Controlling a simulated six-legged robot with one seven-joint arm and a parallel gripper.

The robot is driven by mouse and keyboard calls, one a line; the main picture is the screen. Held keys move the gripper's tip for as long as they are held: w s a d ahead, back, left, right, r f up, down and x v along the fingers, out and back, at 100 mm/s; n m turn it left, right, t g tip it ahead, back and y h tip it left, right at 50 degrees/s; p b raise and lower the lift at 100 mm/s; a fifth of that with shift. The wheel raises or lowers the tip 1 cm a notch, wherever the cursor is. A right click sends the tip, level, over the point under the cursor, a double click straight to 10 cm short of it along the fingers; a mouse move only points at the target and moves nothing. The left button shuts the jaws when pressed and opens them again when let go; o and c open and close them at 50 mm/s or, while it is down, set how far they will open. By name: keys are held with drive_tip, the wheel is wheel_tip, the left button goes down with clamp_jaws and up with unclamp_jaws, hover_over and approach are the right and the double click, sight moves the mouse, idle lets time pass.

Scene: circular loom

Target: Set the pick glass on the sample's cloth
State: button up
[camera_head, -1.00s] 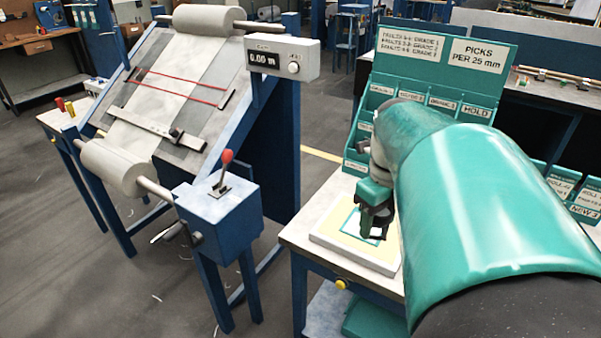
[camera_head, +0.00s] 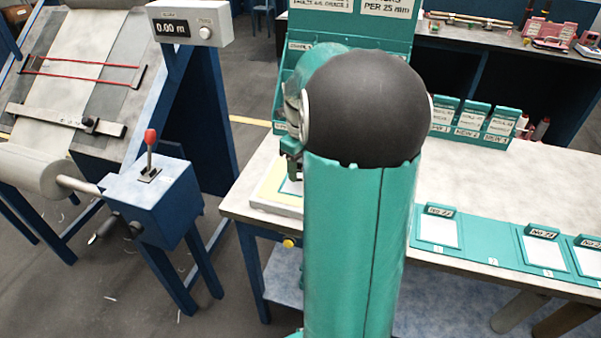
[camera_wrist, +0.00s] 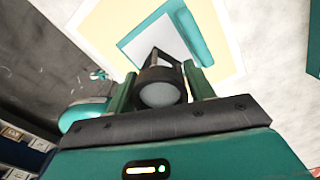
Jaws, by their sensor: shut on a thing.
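The pick glass (camera_wrist: 160,88) is a small dark piece with a round pale lens, held between the green fingers of my gripper (camera_wrist: 162,80). Beyond it in the wrist view lies the sample's cloth (camera_wrist: 140,40), a white patch with a teal border on a pale yellow board (camera_wrist: 228,50). The glass overlaps the cloth's near part in that view; I cannot tell whether they touch. In the head view my gripper (camera_head: 292,166) is mostly hidden behind my arm, over the board (camera_head: 268,190) at the table's left end. The glass is not clear there.
A teal rack (camera_head: 340,20) of labelled slots stands behind my arm. Numbered teal cards (camera_head: 438,230) lie along the table's front edge (camera_head: 470,266). The loom's control box (camera_head: 155,200) with a red-knobbed lever stands to the left. The table's middle right is bare.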

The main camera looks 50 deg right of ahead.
drive_tip(key=shift+f, duration=1.45)
drive_tip(key=shift+f, duration=0.1)
drive_tip(key=o, duration=0.7)
drive_tip(key=shift+f, duration=0.1)
